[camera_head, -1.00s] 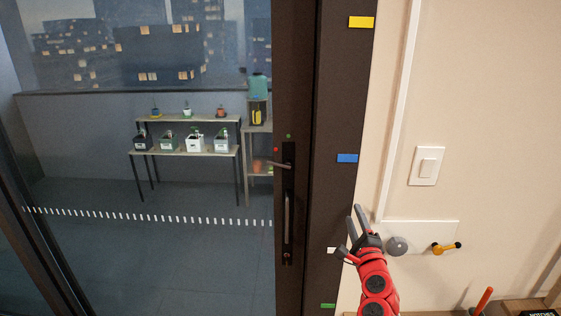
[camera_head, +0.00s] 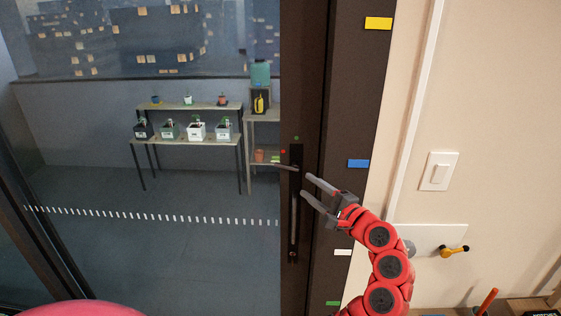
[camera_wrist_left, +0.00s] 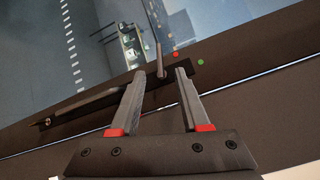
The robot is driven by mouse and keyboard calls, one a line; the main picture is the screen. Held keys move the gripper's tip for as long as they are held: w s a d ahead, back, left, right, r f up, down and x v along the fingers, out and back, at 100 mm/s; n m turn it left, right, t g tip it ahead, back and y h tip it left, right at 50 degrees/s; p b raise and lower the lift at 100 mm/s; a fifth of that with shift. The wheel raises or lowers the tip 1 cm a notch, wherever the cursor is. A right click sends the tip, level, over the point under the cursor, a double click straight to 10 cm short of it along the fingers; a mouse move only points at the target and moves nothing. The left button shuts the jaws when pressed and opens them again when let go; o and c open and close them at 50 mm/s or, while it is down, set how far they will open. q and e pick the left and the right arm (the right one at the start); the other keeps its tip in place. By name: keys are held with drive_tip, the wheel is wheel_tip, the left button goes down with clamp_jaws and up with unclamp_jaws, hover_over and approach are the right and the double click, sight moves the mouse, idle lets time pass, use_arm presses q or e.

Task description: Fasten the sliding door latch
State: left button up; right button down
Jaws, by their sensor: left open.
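The sliding door (camera_head: 318,75) has a dark upright frame with a black latch plate (camera_head: 297,155) on it. A small latch lever (camera_head: 285,167) sticks out to the left near the top of the plate, below a red dot (camera_head: 283,152). A green dot (camera_head: 296,138) is above the plate. My left gripper (camera_head: 305,185) is open and empty, just right of the lever, its fingers pointing at the plate. In the left wrist view the lever (camera_wrist_left: 159,60) appears between and beyond the two fingertips; I see no contact. My right gripper is not in view.
A long vertical pull handle (camera_head: 293,215) is below the lever. Coloured tags, such as a blue one (camera_head: 359,163), line the dark jamb. A light switch (camera_head: 438,171) and a yellow-handled hook (camera_head: 453,251) are on the wall at right. Plant shelves (camera_head: 188,140) stand behind the glass.

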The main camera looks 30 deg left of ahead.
sight(281, 166)
use_arm(q)
drive_tip(key=p+x, duration=0.4)
drive_tip(key=x, duration=0.8)
drive_tip(key=shift+a, duration=0.3)
drive_tip(key=shift+w+a+f, duration=0.1)
drive_tip(key=shift+w+a, duration=0.25)
drive_tip(key=shift+a, duration=0.2)
clamp_jaws()
